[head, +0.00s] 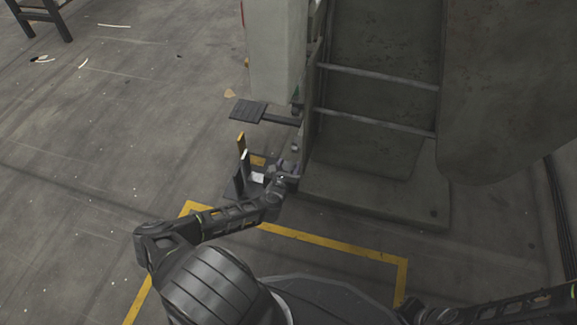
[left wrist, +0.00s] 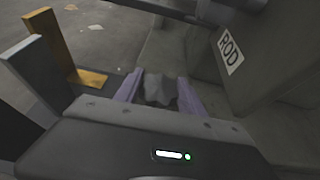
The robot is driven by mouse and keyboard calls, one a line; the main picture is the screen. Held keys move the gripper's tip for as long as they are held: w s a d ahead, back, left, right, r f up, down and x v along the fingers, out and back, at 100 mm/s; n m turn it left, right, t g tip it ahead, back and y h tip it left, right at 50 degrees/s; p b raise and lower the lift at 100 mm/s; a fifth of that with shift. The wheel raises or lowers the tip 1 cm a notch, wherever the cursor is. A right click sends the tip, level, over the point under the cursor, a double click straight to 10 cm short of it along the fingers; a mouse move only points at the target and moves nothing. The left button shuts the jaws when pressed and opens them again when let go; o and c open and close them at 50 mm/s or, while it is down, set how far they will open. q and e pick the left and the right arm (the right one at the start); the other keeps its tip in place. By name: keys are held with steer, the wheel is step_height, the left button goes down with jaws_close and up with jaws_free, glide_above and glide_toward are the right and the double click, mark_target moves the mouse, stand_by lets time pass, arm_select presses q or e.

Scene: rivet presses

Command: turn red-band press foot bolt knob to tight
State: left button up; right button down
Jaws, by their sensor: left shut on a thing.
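The press (head: 278,60) stands at the top centre of the head view, with a sliver of red on its upper left edge. My left gripper (head: 284,178) is low at the foot of this press. In the left wrist view, the two purple fingers of my left gripper (left wrist: 160,92) are shut on a grey lobed knob (left wrist: 158,88), one finger on each side. The knob is hidden behind my gripper in the head view. Its lower part is hidden by the gripper body in the wrist view. No tightness mark can be read.
A dark foot pedal (head: 248,110) juts from the press just beyond my left gripper. Upright plates, one yellow-edged (head: 241,143), stand left of the gripper. A "ROD" label (left wrist: 231,52) is on a grey surface. Yellow floor tape (head: 335,245) runs nearby; floor at left is mostly clear.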

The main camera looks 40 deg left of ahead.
arm_select(q)
steer(key=shift+a+m+h, duration=0.1)
steer(key=shift+m+h, duration=0.2)
steer(key=m+t+h, duration=0.1)
steer(key=m+h, duration=0.1)
steer(key=h, duration=0.1)
steer(key=shift+m, duration=0.3)
steer(key=m+h, duration=0.3)
steer(key=h, duration=0.1)
steer(key=shift+m, duration=0.4)
steer(key=m+g+h, duration=0.1)
steer(key=m+h, duration=0.1)
steer(key=m+g+h, duration=0.1)
steer(key=m+h, duration=0.2)
steer(key=shift+g, duration=0.3)
steer(key=shift+h, duration=0.3)
steer(key=o, duration=1.4)
steer(key=shift+c, duration=0.2)
